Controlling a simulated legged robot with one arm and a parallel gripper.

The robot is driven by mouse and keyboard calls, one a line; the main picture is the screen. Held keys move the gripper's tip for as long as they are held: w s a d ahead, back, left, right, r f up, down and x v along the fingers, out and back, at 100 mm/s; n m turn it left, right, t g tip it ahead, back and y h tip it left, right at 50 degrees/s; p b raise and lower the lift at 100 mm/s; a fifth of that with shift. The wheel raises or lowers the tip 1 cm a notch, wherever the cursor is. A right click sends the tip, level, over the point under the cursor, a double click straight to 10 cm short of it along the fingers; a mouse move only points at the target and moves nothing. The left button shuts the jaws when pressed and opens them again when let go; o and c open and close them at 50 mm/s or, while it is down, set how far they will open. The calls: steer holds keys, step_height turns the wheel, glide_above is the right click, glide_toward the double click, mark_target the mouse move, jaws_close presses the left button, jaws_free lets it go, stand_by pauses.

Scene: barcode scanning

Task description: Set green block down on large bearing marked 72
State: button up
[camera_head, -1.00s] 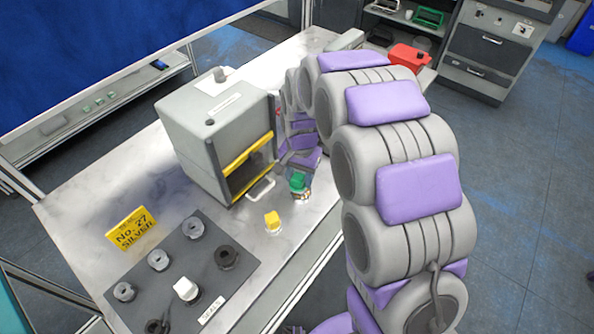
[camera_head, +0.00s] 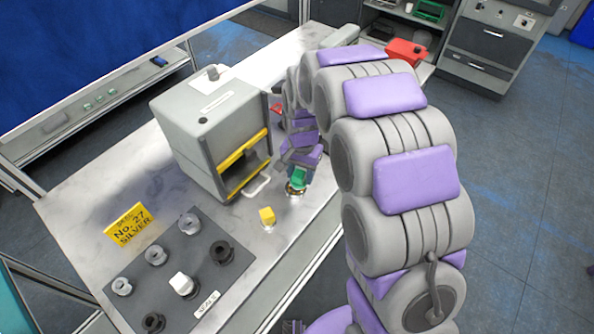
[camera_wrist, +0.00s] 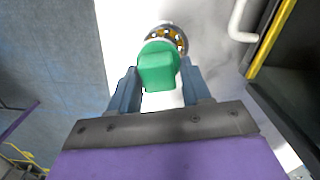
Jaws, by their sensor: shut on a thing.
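My gripper (camera_wrist: 160,92) is shut on the green block (camera_wrist: 158,68), which sits between its two blue-grey fingers in the wrist view. In the head view the green block (camera_head: 298,178) is at the end of my arm, over the front right part of the table. A large round bearing (camera_wrist: 172,38) with a metal ring and yellowish parts shows just beyond the block in the wrist view, partly covered by it. The bearing (camera_head: 295,190) also shows under the block in the head view. I cannot tell whether block and bearing touch. No number is readable on the bearing.
A grey box machine (camera_head: 210,130) with a yellow-edged opening and a handle stands close to the left of the bearing. A yellow block (camera_head: 267,215) stands nearer the front. A dark board (camera_head: 185,268) holds several fittings, beside a yellow sign (camera_head: 130,225).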

steer(key=shift+a+f, duration=0.1)
steer(key=shift+a, duration=0.7)
steer(key=shift+d, duration=0.35)
steer(key=shift+a+p, duration=0.35)
steer(key=shift+p, duration=0.15)
steer(key=shift+d, duration=0.25)
steer(key=shift+f, duration=0.3)
steer(key=shift+d+f+p, duration=0.1)
steer(key=shift+f+p, duration=0.35)
steer(key=shift+f, duration=0.35)
stand_by(0.7)
steer(key=o, duration=1.6)
